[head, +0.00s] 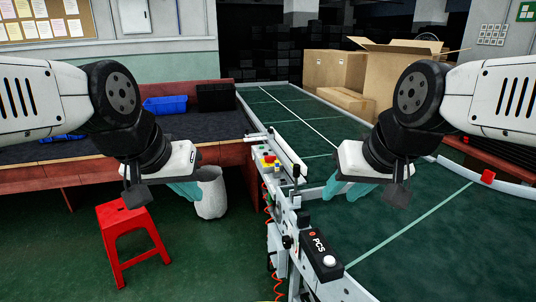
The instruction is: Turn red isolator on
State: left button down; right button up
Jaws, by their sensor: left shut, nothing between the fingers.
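A small control unit with yellow and red parts (269,160) sits on the near-side rail of the conveyor, between my two grippers. It is too small to tell its switch position. A small red block (488,176) sits at the conveyor's right edge; I cannot tell which red part is the isolator. My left gripper (190,192) hangs left of the control unit, with teal fingers shut and empty, near the white bin. My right gripper (336,188) hangs over the conveyor belt, right of the unit and apart from it; its finger gap is unclear.
A black PCS box with a white button (321,257) is on the near rail. The green conveyor belt (400,240) is bare in front. Cardboard boxes (335,70) stand at the back. A red stool (128,235) and white bin (212,195) stand on the floor at left.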

aim_at(270, 159)
jog(key=i+j, duration=0.5)
jog(key=i, duration=0.25)
jog(key=i+j+z, duration=0.1)
jog(key=i+j, duration=0.45)
jog(key=i, duration=0.2)
jog(key=i+j, duration=0.55)
jog(key=i, duration=0.2)
